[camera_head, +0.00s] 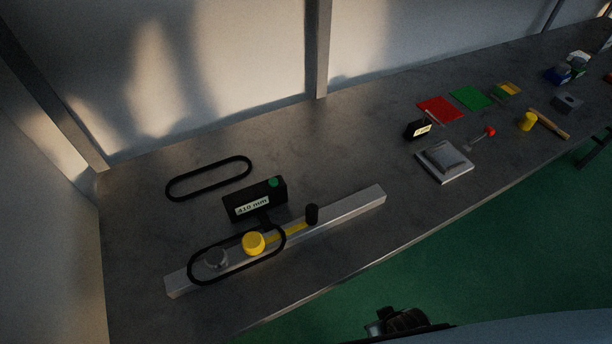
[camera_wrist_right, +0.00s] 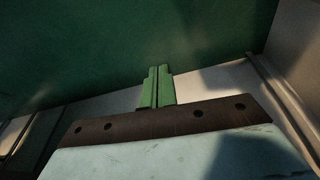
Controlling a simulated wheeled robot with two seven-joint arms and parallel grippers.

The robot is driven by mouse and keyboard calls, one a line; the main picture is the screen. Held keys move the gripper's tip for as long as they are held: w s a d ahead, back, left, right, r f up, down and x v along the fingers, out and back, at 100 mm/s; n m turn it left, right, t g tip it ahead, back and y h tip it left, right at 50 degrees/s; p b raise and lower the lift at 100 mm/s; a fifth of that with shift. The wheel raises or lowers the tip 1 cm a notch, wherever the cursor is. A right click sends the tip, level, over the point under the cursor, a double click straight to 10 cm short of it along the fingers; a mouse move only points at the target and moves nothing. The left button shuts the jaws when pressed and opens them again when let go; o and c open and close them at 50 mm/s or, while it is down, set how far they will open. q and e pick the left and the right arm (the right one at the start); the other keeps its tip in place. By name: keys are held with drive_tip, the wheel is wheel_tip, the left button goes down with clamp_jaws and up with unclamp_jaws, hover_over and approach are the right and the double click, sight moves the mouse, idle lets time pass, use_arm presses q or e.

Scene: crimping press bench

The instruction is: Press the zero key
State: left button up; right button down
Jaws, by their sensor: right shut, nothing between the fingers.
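A black display box (camera_head: 255,200) stands behind a long grey metal rail on the bench. Its lit readout (camera_head: 252,205) shows what looks like "410 mm". A round green button (camera_head: 273,182) sits at the upper right of the box; no marking on it can be read. It is the only key I can see on this box. My right gripper (camera_wrist_right: 158,70) shows in the right wrist view with its green fingers together and empty, over a green floor-like surface and away from the display box. My left gripper is not in view.
Another belt (camera_head: 208,178) lies behind. A grey scale-like plate (camera_head: 444,162) and small display (camera_head: 418,129) stand right.

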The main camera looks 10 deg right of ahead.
drive_tip(key=w+r+m+t, duration=0.1)
drive_tip(key=w+r, duration=0.3)
drive_tip(key=r, duration=0.8)
drive_tip(key=w+r+t, duration=0.2)
drive_tip(key=w+r, duration=0.1)
drive_tip(key=r, duration=1)
drive_tip(key=w+a+r+m+t+h, duration=0.2)
drive_tip(key=w+r+t, duration=0.9)
drive_tip(key=w+r, duration=0.55)
drive_tip(key=w+a+r+n+t+y, duration=0.2)
drive_tip(key=a+r+n+t+y, duration=0.45)
drive_tip(key=r, duration=0.65)
drive_tip(key=s+a+r+n+g+y, duration=0.1)
drive_tip(key=a+r+n+g+y, duration=0.1)
drive_tip(key=a+n+g+y, duration=0.4)
drive_tip(key=s+a+r+n+g+y, duration=0.1)
drive_tip(key=s+a+n+g+y, duration=0.1)
drive_tip(key=a+n+g+y, duration=0.35)
drive_tip(key=a+f+n+g, duration=0.6)
drive_tip(key=a+f+g, duration=0.1)
drive_tip(key=f, duration=0.1)
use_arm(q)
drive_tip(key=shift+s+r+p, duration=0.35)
use_arm(e)
drive_tip(key=w+d+f+m+h, duration=0.2)
drive_tip(key=w+d+f+h, duration=0.3)
drive_tip(key=f+h, duration=0.3)
drive_tip(key=shift+d, duration=0.5)
